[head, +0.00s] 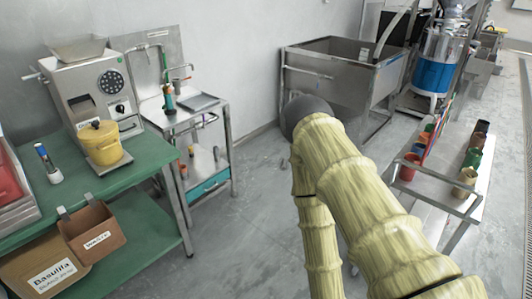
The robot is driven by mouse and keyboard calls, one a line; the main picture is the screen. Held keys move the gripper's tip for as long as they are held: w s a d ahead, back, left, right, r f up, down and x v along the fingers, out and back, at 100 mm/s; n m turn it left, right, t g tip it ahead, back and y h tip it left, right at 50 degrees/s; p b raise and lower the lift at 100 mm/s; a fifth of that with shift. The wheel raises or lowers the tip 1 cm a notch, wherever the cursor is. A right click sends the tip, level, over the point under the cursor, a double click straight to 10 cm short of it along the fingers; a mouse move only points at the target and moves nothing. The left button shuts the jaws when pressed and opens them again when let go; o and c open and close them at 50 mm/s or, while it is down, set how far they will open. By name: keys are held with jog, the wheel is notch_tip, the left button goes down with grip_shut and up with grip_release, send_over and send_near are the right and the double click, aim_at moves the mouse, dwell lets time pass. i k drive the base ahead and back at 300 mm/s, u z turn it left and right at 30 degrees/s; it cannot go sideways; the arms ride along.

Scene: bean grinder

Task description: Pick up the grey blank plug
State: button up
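I cannot make out a grey blank plug for certain in the head view. Several small items stand on the steel cart (228,128), too small to tell apart. My arm, with a yellow bamboo-like surface, rises from the lower right to a dark round joint and folds back down. My gripper is not in view, so its opening and any contents are hidden. My arm covers part of the floor and the scene behind it.
A green bench (150,158) at left holds a grinder (92,88), a yellow pot (100,143) and a small bottle (48,163). A steel sink (335,80) stands behind; a rack of cups (455,200) is right. Floor (250,225) between is clear.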

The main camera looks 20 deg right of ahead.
aim_at(215, 149)
jog(key=z, duration=0.2)
jog(key=i, duration=2.55)
jog(key=u, duration=0.6)
